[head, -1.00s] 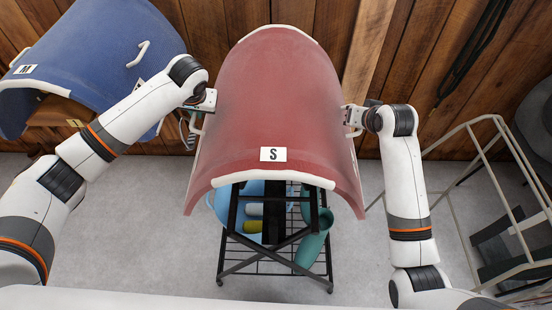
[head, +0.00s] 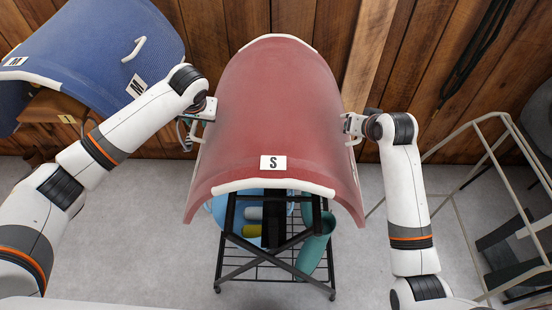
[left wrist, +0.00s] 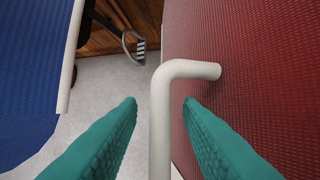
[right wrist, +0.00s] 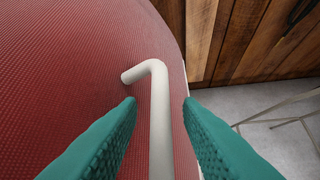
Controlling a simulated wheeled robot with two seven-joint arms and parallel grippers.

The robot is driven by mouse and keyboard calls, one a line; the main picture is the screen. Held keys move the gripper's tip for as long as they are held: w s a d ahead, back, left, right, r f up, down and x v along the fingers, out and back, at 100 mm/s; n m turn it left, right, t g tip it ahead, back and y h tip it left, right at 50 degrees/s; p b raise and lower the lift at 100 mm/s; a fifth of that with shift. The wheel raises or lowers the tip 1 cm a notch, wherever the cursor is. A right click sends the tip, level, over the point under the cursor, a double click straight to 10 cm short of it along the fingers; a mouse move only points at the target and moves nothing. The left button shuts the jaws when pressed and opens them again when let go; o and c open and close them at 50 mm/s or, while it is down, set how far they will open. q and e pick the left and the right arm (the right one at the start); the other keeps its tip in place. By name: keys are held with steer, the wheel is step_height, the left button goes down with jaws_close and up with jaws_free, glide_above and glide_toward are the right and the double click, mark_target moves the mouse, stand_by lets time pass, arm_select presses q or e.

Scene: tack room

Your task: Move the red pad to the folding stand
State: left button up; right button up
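The red pad (head: 275,110), curved and marked S, spans the middle of the head view. My left gripper (head: 207,110) is at the pad's left side. In the left wrist view its fingers (left wrist: 160,105) are open around a white handle (left wrist: 160,120), with gaps on both sides. My right gripper (head: 350,124) is at the right side. In the right wrist view its fingers (right wrist: 160,105) are open around the other white handle (right wrist: 160,115), also with gaps.
A blue pad (head: 90,45) marked M sits on a wooden support at the left. A beige tubular frame (head: 460,205) stands at the right. Tubes, one of them teal (head: 315,250), are in the black frame. A wooden wall closes the back; grey floor shows between.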

arm_select(q)
steer(key=v, duration=1.2)
arm_select(e)
steer(key=v, duration=1.2)
steer(key=shift+a, duration=0.1)
arm_select(q)
steer(key=shift+d+f, duration=0.1)
steer(key=shift+f, duration=0.05)
